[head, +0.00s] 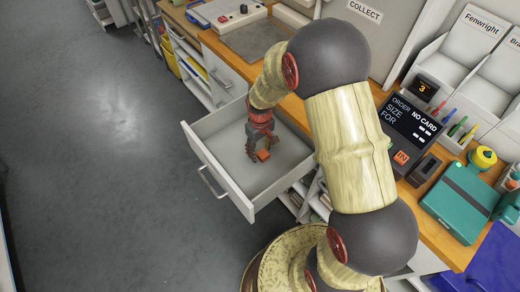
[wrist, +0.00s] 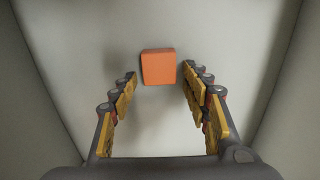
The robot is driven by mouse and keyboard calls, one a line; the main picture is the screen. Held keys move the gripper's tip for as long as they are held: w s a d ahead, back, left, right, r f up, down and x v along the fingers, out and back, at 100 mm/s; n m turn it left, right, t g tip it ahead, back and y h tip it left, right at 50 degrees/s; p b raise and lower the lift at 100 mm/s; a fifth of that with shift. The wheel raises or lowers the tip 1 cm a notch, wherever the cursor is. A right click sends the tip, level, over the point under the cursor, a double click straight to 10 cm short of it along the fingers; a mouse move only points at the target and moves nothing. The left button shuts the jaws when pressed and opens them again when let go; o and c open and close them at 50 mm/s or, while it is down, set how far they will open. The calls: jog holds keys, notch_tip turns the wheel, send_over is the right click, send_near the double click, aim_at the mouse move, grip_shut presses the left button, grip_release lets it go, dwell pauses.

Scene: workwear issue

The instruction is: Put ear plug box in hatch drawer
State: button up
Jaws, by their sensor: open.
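The ear plug box is probably the small orange box (head: 263,155); no label on it can be read. It lies on the bare floor of the open white drawer (head: 218,138). In the wrist view the orange box (wrist: 158,67) sits just beyond and between the fingertips, with drawer floor around it. My gripper (head: 258,148) is inside the drawer, pointing down, with its fingers apart. In the wrist view my gripper (wrist: 160,85) shows a wide gap between its yellow-padded fingers, and nothing is held.
A wooden counter (head: 440,238) runs behind the drawer. On it are a dark display unit (head: 411,122), a teal case (head: 460,200) and a yellow-capped container (head: 483,158). White bins (head: 465,50) stand at the back right. The grey floor (head: 90,170) at left is clear.

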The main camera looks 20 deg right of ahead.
jog(key=shift+r, duration=0.1)
jog(key=s+r+m+t+p, duration=0.1)
jog(key=s+r+p, duration=0.15)
jog(key=r, duration=1.15)
jog(key=s+r+m+t+p, duration=0.15)
jog(key=s+r, duration=0.25)
jog(key=r, duration=1.1)
jog(key=s+r+t, duration=0.1)
jog(key=s+r, duration=0.3)
jog(key=s, duration=0.3)
jog(key=s+a+r+m+t, duration=0.1)
jog(key=s+r+t, duration=0.1)
jog(key=s+r, duration=0.2)
jog(key=s, duration=0.3)
jog(key=shift+s+a+r+p, duration=0.15)
jog(key=shift+s+r+p, duration=0.15)
jog(key=shift+r, duration=0.1)
jog(key=shift+w, duration=0.1)
